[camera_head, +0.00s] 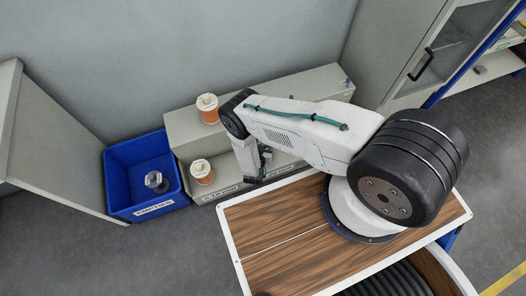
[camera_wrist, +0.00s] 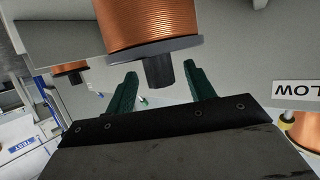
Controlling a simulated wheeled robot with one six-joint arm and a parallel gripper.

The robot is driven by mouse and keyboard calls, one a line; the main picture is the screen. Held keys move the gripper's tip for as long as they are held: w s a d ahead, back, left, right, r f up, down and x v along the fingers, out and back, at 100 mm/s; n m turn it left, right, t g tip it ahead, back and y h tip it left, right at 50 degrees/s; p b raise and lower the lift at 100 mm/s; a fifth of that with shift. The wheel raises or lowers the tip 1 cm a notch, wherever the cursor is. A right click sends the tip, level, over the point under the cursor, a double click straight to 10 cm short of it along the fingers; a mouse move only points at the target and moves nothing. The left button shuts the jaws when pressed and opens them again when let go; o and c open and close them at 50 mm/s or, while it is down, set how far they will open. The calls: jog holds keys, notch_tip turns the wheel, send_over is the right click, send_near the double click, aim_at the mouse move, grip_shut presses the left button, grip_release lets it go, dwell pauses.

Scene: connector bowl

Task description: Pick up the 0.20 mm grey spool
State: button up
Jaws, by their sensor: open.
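In the wrist view, a spool of copper wire with a dark grey flange and hub (camera_wrist: 150,28) is close ahead of my gripper (camera_wrist: 160,70). Its hub points toward the gripper and appears between the two green fingertips. The fingers are open, with no visible grip on it; whether they touch the hub cannot be told. The spool's far end is cut off by the frame, and no 0.20 mm label is readable. In the head view, my gripper (camera_head: 262,165) is partly hidden by my arm at the grey stepped shelf, and no grey-flanged spool is clearly visible.
Two white-flanged copper spools stand on the shelf's upper (camera_head: 208,110) and lower (camera_head: 202,172) steps. A blue bin (camera_head: 118,192) marked EMPTIES holds an empty spool (camera_head: 156,182). In the wrist view, another dark-flanged spool (camera_wrist: 70,70) is left and a pale-flanged one (camera_wrist: 306,132) right.

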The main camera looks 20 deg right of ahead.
jog(key=shift+w+d+f, duration=0.15)
jog(key=shift+w+d, duration=0.1)
jog(key=shift+w, duration=0.1)
grip_shut()
dwell(1.2)
